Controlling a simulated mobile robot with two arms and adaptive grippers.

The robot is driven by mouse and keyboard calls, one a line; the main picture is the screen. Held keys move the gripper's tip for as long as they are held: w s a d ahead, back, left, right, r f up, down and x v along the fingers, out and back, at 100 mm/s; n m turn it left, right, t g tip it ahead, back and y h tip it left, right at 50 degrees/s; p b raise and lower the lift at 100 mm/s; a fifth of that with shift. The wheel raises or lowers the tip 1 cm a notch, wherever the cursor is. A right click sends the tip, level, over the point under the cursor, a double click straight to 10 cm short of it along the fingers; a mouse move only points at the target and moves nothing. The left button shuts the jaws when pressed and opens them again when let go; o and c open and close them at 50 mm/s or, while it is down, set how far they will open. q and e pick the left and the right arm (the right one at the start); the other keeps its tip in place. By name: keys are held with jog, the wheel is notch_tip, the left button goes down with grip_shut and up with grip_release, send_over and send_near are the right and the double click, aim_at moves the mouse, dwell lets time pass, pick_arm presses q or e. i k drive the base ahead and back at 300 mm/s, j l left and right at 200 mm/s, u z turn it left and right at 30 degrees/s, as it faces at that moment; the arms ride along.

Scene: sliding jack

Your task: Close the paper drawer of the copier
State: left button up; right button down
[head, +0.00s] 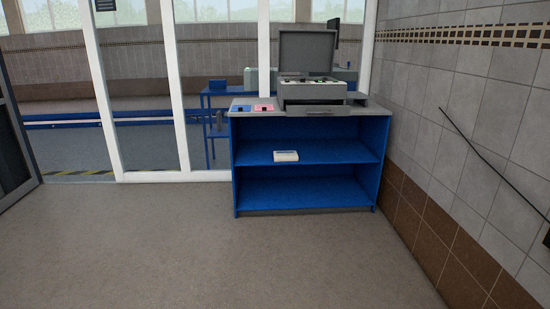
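The copier (300,88) stands on top of a blue shelf unit, ahead and right of centre. Its grey lid (306,52) is raised. The paper drawer (318,109) shows as a grey front low on the copier, near the front edge of the top. It seems to stick out towards me, but it is too small to tell how far. Neither of my grippers is in view.
The blue shelf unit (308,168) has a white item (286,156) on its middle shelf. A blue pad (241,108) and a pink pad (263,107) lie left of the copier. A tiled wall (450,130) bounds the right. The floor (210,255) ahead is clear.

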aim_at(294, 108)
jog(key=i, duration=2.05)
